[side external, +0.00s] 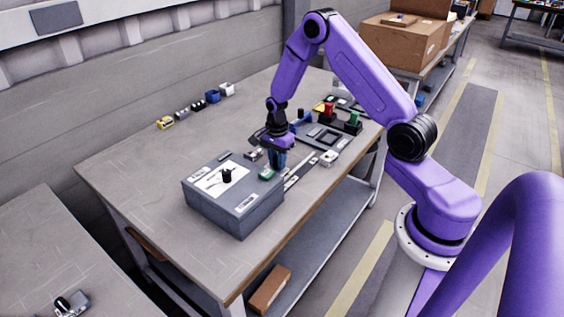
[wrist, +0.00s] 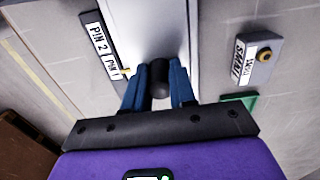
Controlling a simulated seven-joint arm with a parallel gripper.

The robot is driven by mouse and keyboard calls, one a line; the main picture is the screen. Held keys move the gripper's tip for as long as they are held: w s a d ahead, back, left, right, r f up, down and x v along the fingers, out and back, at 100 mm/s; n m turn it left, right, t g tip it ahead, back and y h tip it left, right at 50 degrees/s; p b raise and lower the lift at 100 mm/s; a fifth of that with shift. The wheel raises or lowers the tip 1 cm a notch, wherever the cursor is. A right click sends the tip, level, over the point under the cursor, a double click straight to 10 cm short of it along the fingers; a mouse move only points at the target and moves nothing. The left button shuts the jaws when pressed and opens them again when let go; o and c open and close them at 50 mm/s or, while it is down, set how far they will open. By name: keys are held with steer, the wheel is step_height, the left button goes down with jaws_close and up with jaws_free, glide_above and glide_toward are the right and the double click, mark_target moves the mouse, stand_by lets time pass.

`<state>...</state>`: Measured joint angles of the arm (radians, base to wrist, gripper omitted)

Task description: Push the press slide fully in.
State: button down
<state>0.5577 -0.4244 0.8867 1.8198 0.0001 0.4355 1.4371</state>
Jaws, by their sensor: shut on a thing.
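My gripper (side external: 277,163) points down at the work near the right side of the grey box on the table. In the wrist view its two blue fingers (wrist: 159,90) are shut on a dark rounded knob (wrist: 159,76). The knob stands over a pale, straight strip (wrist: 150,25), which looks like the press slide. In the side view a pale strip (side external: 299,173) runs beside the fingers, and the knob is hidden there. How far the slide is in cannot be told.
A grey box (side external: 250,219) with a black knob on top stands in front of the gripper. A label plate marked PIN 2 (wrist: 101,42) and a grey block (wrist: 257,56) flank the strip. Red and green parts (side external: 340,116) stand behind.

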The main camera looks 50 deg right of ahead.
mark_target(262, 169)
steer(key=shift+a, duration=2.2)
steer(key=c, duration=0.8)
jaws_free()
steer(key=shift+c, duration=0.2)
step_height(262, 169, up, 7)
